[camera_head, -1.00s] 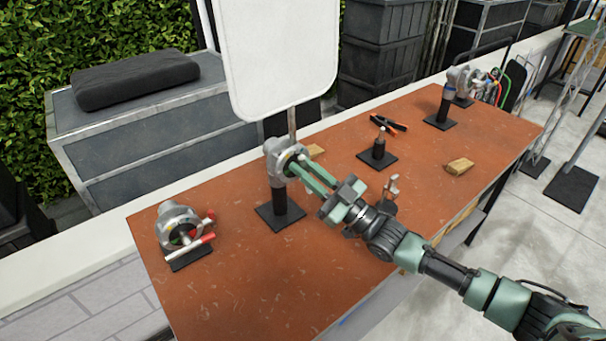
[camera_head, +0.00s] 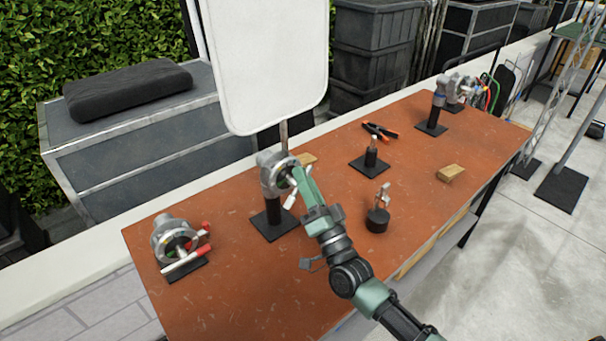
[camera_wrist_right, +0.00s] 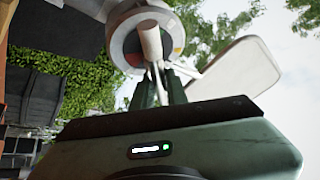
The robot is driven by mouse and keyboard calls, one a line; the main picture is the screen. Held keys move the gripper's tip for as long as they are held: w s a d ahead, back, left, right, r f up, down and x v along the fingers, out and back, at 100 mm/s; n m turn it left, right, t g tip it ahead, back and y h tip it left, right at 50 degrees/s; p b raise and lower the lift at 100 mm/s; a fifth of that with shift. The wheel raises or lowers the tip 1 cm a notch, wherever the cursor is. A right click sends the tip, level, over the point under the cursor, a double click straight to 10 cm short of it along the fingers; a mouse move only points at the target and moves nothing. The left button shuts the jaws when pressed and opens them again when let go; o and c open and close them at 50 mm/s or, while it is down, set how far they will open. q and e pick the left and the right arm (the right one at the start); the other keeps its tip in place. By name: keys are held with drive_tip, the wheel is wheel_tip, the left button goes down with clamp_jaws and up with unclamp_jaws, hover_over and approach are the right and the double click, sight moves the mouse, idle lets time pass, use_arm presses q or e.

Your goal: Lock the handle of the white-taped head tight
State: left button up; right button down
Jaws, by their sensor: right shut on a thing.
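The middle grip head (camera_head: 270,174) is a grey metal clamp on a black post with a square base. I take it as the white-taped one, though the tape itself is hard to make out. My right gripper (camera_head: 299,179) reaches it from the lower right and is shut on its handle (camera_head: 291,199), whose pale end sticks out below the fingers. In the wrist view the round head (camera_wrist_right: 133,44) sits just beyond the fingers (camera_wrist_right: 160,92), with the pale handle (camera_wrist_right: 151,42) coming toward them. The fingers partly hide the handle. My left gripper is out of view.
The head's rod (camera_head: 283,134) stands by a large white panel (camera_head: 265,70). A red-handled head (camera_head: 176,240) is at left, a blue-banded one (camera_head: 439,101) at far right. A small stand (camera_head: 370,160), black stub (camera_head: 378,220), orange-black clamp (camera_head: 380,132) and wood block (camera_head: 451,173) lie right on the table (camera_head: 330,270).

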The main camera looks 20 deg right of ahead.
drive_tip(key=m+h+p, duration=0.1)
drive_tip(key=m, duration=0.1)
drive_tip(key=m+h+p, duration=0.1)
drive_tip(key=m, duration=0.1)
drive_tip(key=f+m+g+h+p, duration=0.1)
drive_tip(key=m, duration=0.1)
drive_tip(key=shift+m+h, duration=0.3)
drive_tip(key=shift+d+f+m+g+h+p, duration=0.15)
drive_tip(key=shift+m+g+h+p, duration=0.3)
drive_tip(key=shift+m+p, duration=0.45)
drive_tip(key=shift+a+f+m+g+h+p, duration=0.15)
drive_tip(key=shift+m+g+h+p, duration=0.3)
drive_tip(key=shift+m, duration=0.75)
drive_tip(key=shift+w+d, duration=0.1)
drive_tip(key=c, duration=1.4)
unclamp_jaws()
drive_tip(key=shift+c, duration=0.2)
drive_tip(key=shift+r, duration=0.1)
